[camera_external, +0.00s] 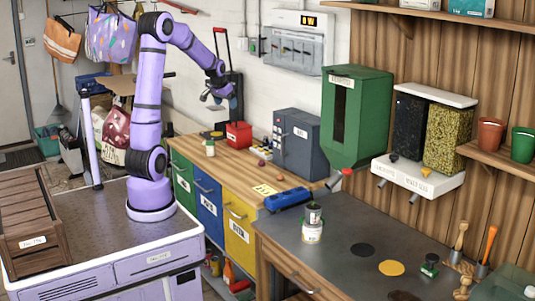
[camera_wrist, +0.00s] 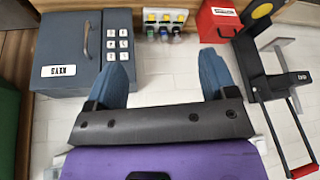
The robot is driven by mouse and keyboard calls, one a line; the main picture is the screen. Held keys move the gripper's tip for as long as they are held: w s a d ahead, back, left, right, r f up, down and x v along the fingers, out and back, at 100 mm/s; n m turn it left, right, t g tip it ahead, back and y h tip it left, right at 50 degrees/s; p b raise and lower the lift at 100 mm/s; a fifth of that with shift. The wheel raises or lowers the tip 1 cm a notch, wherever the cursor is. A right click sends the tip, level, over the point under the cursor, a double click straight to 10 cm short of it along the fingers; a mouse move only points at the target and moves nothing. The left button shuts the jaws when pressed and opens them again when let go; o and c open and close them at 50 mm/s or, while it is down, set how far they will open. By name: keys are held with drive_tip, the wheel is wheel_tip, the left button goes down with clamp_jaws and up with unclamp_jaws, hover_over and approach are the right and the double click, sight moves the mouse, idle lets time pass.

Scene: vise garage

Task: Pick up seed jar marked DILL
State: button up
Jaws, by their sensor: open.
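I cannot read the word DILL on any jar. A small jar with a dark top (camera_external: 314,213) sits on a white labelled jar (camera_external: 312,233) on the grey worktop. Another small pale jar (camera_external: 210,148) stands on the wooden bench at the left. My gripper (camera_external: 219,97) is raised above the back of the wooden bench. Its blue fingers (camera_wrist: 163,62) are spread apart, with nothing between them.
The grey safe (camera_external: 298,143) and red box (camera_external: 238,134) stand on the wooden bench (camera_external: 225,165). A green hopper (camera_external: 356,115) and seed dispensers (camera_external: 445,130) hang at the right. A blue vise-like tool (camera_external: 287,199) lies at the bench edge. Much of the grey worktop (camera_external: 345,265) is bare.

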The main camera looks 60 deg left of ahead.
drive_tip(key=w+a+f+n, duration=0.1)
drive_tip(key=w+a+f, duration=0.1)
drive_tip(key=a+f, duration=0.7)
drive_tip(key=n, duration=0.2)
approach(210, 142)
drive_tip(key=x, duration=1.2)
drive_tip(key=shift+w+a+f, duration=0.2)
drive_tip(key=shift+a+f, duration=0.05)
drive_tip(key=shift+a, duration=0.05)
drive_tip(key=c, duration=1)
